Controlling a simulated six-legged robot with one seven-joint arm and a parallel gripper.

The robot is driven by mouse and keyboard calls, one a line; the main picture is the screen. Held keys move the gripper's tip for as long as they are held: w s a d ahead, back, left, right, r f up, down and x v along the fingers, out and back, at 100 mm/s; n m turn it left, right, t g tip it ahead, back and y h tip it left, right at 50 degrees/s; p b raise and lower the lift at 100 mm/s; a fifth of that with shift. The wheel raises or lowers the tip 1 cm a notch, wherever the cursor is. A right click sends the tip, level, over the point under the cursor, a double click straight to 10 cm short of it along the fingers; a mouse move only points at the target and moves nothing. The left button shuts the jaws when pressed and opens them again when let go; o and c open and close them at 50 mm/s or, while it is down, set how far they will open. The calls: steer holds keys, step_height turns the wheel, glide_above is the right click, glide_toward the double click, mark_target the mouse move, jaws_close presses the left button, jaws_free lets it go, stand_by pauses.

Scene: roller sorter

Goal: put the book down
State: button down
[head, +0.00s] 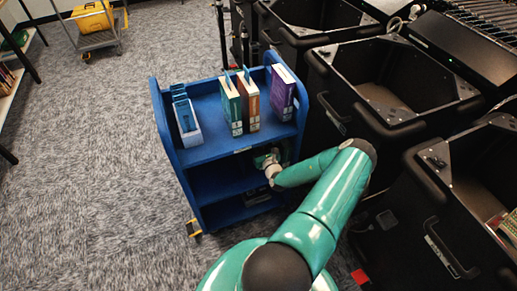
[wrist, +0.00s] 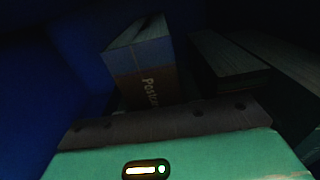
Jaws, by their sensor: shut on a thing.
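My gripper (head: 270,163) reaches into the open side of the blue book cart (head: 212,150), below its top shelf. It is shut on a book, but the head view hides most of the jaws and the book behind the arm and shelf edge. In the dark wrist view, a box-like item with lettering starting "Postc" (wrist: 145,75) stands upright beyond the gripper housing. A book with its page edges showing (wrist: 228,65) is to its right. I cannot tell which of these is between the jaws, or whether the held book touches the shelf.
Several upright books, including a purple one (head: 282,92), and a small white-and-blue holder (head: 186,118) are on the cart's top. Black bins (head: 385,85) stand close on the right. Dark items (head: 257,196) lie on the bottom shelf. Carpet (head: 105,150) is clear on the left.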

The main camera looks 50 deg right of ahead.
steer(key=shift+w+d, duration=0.3)
steer(key=shift+w, duration=0.35)
steer(key=shift+s+f, duration=0.15)
steer(key=shift+f, duration=1.65)
steer(key=c, duration=1.2)
jaws_free()
steer(key=shift+a+f, duration=0.1)
steer(key=shift+c, duration=0.2)
steer(key=shift+s, duration=0.15)
steer(key=v, duration=1.1)
steer(key=shift+s+a, duration=0.25)
steer(key=shift+s, duration=0.1)
